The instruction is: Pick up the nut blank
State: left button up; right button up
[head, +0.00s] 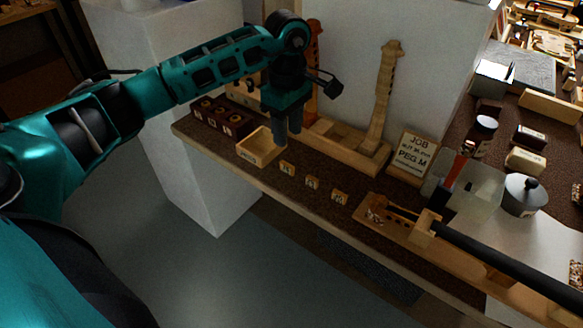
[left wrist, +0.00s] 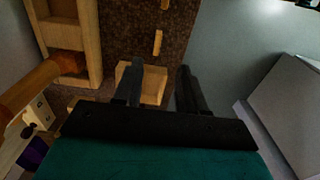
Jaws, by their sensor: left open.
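My left gripper (head: 287,138) is open and points down over the bench, at the right side of a small open wooden tray (head: 246,153). In the left wrist view my open fingers (left wrist: 160,72) are empty, with the tray (left wrist: 154,88) beyond and partly behind them. I cannot pick out a nut blank for certain; the tray floor is partly hidden by the fingers. Three small tan blocks with pale labels stand in a row, the nearest to the tray (head: 286,167), a middle one (head: 312,183) and a right one (head: 339,197). My right gripper is not in view.
A dark block with round holes (head: 222,118) stands left of the tray. A wooden rack with upright necks (head: 345,150) and a job card (head: 414,152) stand behind. The bench's front edge is close.

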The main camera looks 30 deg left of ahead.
aim_at(289, 165)
pick_arm(q)
jog(key=f, duration=0.4)
jog(key=f+b, duration=0.1)
jog(key=f, duration=0.4)
jog(key=shift+w+f, duration=0.2)
jog(key=shift+f, duration=0.1)
grip_shut()
